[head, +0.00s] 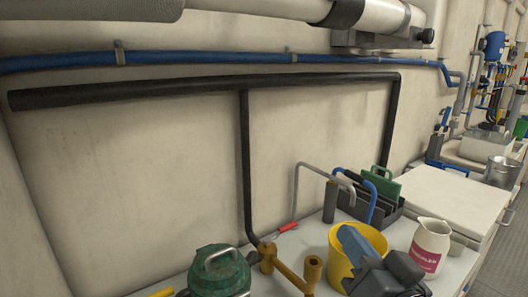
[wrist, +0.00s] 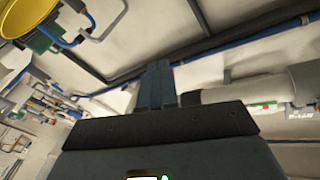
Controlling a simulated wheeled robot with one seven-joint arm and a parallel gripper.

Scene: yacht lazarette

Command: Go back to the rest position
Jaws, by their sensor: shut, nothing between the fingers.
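My gripper (head: 346,232) shows in the head view at the lower right, in front of the yellow bucket (head: 334,270). Its blue-grey fingers are together, with nothing between them, and point up and to the left. In the wrist view the closed fingers (wrist: 158,68) stand out past the dark edge of the gripper body against the pale wall. The fingers overlap the bucket in the head view; I cannot tell the exact gap.
A white jug (head: 429,246) stands right of the bucket. A brass fitting (head: 290,268), a green-topped item (head: 217,270) and a red-handled tool (head: 286,229) are left of it. A dark rack (head: 375,203) stands behind. Pipes (head: 200,87) run along the wall. A white lid (head: 450,200) is clear.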

